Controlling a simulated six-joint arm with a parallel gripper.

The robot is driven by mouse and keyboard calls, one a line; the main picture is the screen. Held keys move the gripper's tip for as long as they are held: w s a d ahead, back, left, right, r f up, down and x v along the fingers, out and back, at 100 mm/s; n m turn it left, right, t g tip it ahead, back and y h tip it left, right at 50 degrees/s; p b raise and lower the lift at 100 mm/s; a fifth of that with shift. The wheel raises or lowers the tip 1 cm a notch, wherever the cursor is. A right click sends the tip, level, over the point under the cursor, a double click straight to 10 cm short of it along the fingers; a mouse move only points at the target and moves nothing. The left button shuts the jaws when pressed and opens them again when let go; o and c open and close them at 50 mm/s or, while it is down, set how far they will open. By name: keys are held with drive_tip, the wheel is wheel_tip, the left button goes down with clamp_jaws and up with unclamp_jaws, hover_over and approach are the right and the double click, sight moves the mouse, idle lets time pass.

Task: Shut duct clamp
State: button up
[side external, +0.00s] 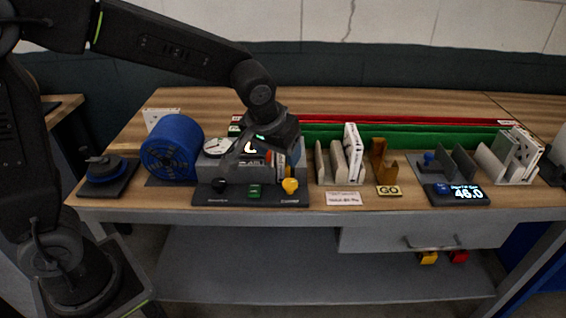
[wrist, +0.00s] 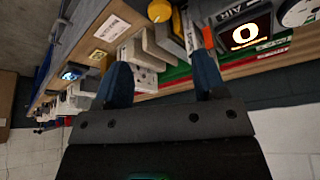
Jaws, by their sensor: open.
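My gripper (side external: 243,155) is over the grey test unit (side external: 215,170) in the side external view. In the wrist view my gripper (wrist: 160,76) has its two blue fingers spread apart with nothing between them. A blue ribbed drum or duct (side external: 172,148) stands left of the unit, apart from my gripper. I cannot tell for certain which part is the duct clamp. The unit has a round gauge (side external: 217,146), a yellow knob (side external: 290,186), a green button (side external: 254,191) and a black knob (side external: 219,186). My gripper partly hides its display, which shows in the wrist view (wrist: 245,33).
A dark base with a blue-and-black fixture (side external: 103,168) is at the far left. Right of the unit stand pale holders with a white boxed filter (side external: 352,150), a brown bracket (side external: 383,160), a GO plate (side external: 389,190) and a 46.0 display (side external: 465,193). Green and red rails run behind.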

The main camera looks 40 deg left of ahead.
drive_tip(key=shift+s+r, duration=0.25)
drive_tip(key=shift+r, duration=0.4)
drive_tip(key=n+g+h, duration=0.1)
drive_tip(key=n+g, duration=0.3)
drive_tip(key=n, duration=0.1)
hover_over(290, 182)
wheel_tip(290, 182, down, 13)
drive_tip(key=shift+r, duration=0.1)
